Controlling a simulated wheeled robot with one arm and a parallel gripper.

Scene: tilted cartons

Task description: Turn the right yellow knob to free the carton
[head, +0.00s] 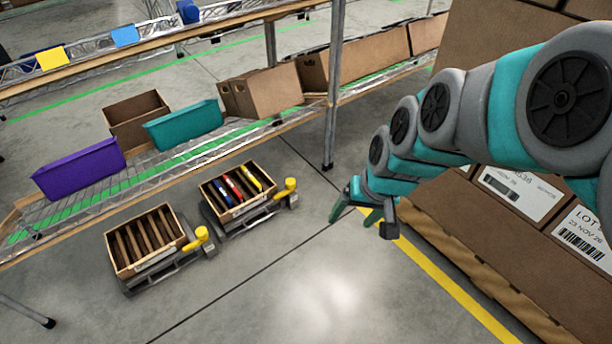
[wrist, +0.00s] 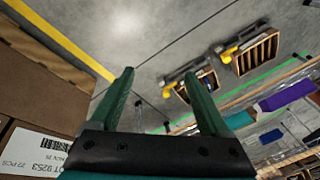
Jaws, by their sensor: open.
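The right yellow knob (head: 288,186) stands at the right side of the right carton (head: 229,213), a tilted wooden-coloured box holding red, blue and yellow items on a grey base. In the wrist view the knob (wrist: 168,91) shows small beyond my fingers, beside its carton, which is partly hidden by the right finger. My gripper (head: 357,212) is open and empty, with teal fingers, in the air to the right of the knob and apart from it. Its two fingers also show wide apart in the wrist view (wrist: 157,73).
A left carton (head: 178,258) with empty slots has its own yellow knob (head: 201,233). A rack behind holds a purple bin (head: 80,170), a teal bin (head: 184,125) and brown boxes. Stacked labelled boxes (head: 500,240) stand close on the right. The floor in front is clear.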

